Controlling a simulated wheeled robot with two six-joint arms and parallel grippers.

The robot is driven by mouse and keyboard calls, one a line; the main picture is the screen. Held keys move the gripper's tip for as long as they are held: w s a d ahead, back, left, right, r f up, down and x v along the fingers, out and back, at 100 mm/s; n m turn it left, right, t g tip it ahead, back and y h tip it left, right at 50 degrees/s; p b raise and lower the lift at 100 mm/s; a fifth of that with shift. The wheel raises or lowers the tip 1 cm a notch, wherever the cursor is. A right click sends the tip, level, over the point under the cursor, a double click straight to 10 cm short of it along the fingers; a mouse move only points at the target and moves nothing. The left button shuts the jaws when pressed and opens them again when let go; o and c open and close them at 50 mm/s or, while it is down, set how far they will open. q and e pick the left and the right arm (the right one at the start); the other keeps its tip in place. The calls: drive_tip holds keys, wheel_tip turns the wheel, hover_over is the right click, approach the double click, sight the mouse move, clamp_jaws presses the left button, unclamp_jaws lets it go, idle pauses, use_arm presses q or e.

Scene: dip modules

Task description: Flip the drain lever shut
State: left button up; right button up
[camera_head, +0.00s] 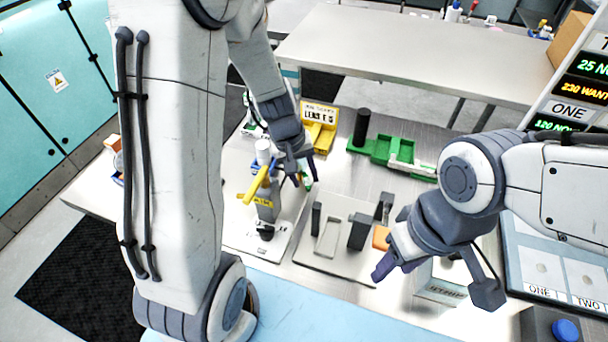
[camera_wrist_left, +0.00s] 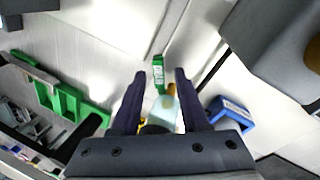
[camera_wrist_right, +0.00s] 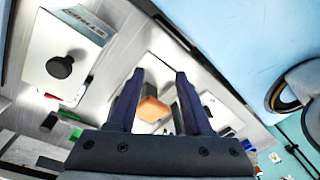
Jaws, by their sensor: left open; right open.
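A yellow lever (camera_head: 257,184) sticks up at a slant from a grey fixture (camera_head: 266,207) on a pale base plate, left of the middle in the head view. I take it to be the drain lever. My left gripper (camera_head: 302,170) is open, just right of and above the fixture, apart from the lever as far as I can tell. In the left wrist view its fingers (camera_wrist_left: 160,85) stand either side of a pale bottle-like thing (camera_wrist_left: 163,108), partly hidden by the gripper. My right gripper (camera_head: 384,268) is open and empty over the right front of the table, also in the right wrist view (camera_wrist_right: 155,82).
A plate with dark upright posts (camera_head: 334,238) stands between the grippers. An orange block (camera_head: 381,237) lies beside it. A green tray (camera_head: 381,151) and a yellow labelled holder (camera_head: 319,125) stand behind. A white box (camera_head: 440,281) is near my right gripper.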

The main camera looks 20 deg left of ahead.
sight(292, 190)
use_arm(q)
clamp_jaws()
drive_tip(key=shift+a+f+m+b, duration=0.1)
drive_tip(key=shift+f+m+b, duration=0.1)
drive_tip(key=shift+m+b, duration=0.35)
drive_tip(key=shift+s+a+r+m, duration=0.15)
drive_tip(key=shift+m, duration=0.3)
unclamp_jaws()
drive_tip(key=shift+r, duration=0.15)
drive_tip(key=w+v, duration=0.1)
drive_tip(key=v, duration=0.9)
drive_tip(key=shift+s, duration=0.35)
drive_tip(key=shift+a+r, duration=0.15)
